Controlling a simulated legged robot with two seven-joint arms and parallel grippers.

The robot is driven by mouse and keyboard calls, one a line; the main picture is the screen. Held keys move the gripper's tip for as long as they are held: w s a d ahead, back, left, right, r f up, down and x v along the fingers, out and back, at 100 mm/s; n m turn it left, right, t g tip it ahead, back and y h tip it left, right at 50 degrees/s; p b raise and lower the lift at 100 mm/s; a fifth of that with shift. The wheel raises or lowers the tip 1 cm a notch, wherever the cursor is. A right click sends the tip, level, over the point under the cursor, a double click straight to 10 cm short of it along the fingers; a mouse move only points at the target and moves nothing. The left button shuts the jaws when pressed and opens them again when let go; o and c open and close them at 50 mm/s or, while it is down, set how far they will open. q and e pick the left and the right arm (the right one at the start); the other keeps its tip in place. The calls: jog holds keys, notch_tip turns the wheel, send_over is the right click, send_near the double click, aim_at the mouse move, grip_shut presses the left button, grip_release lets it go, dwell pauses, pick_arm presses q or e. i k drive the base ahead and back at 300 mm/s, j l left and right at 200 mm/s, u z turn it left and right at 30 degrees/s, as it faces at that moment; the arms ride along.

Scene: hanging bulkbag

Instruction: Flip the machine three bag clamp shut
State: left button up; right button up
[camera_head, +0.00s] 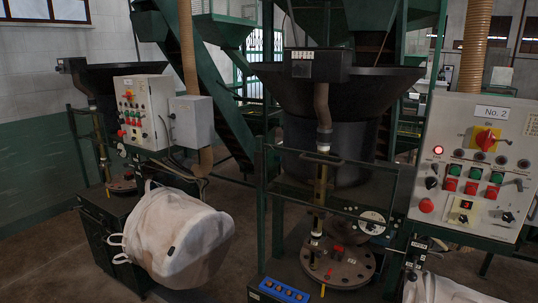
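Neither of my grippers shows in the head view. A white bulk bag (180,235) hangs tilted at the left, with white loops on its left side, beside a dark box-like stand (105,235). A second white bag (445,290) is cut off by the bottom edge at the right. In the middle a round dark flange plate (345,268) sits under a vertical brass-coloured pipe (320,190). I cannot make out a bag clamp or whether one is open. No sign reading machine three is legible.
A control panel (470,170) labelled "No. 2" stands close at the right. Another control panel (140,112) stands at the left above the bag. A green post frame (262,205) and black hopper (335,90) fill the middle. Bare floor (225,270) shows between the left bag and the frame.

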aim_at(126, 165)
jog(key=i+j+u, duration=0.35)
jog(key=i+u, duration=0.15)
jog(key=i, duration=0.3)
jog(key=i+u, duration=0.5)
jog(key=i, duration=0.3)
